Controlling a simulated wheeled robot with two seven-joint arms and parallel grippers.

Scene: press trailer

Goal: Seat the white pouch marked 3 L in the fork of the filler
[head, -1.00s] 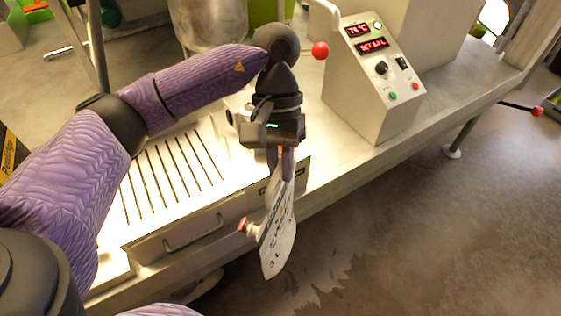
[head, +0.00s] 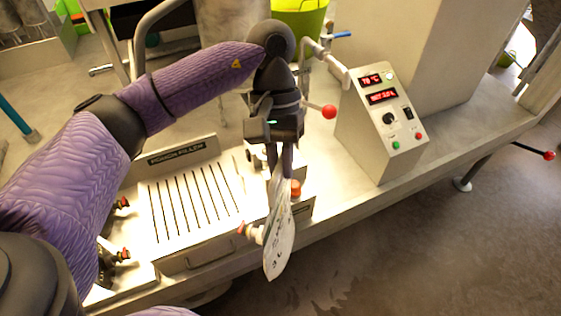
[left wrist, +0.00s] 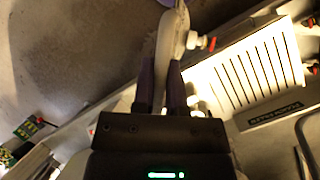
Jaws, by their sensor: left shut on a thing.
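The white pouch (head: 279,240) hangs from my left gripper (head: 281,172), which is shut on its upper edge. The pouch is tilted, with a red-capped spout on its left side, and hangs past the front edge of the bench. Its marking is too small to read surely. In the left wrist view the pouch (left wrist: 171,45) shows edge-on between the fingers (left wrist: 166,85). The pouch filler (head: 177,157) stands to the left, with a slotted drip tray. I cannot make out its fork clearly. My right gripper is not in view.
A control box (head: 382,122) with red displays stands right of the gripper. A red-knobbed lever (head: 329,111) is close beside my left wrist. Red-tipped fittings (head: 122,254) sit left of the drip tray (head: 192,204). A yellow-green bucket (head: 300,17) is behind. The floor at right is open.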

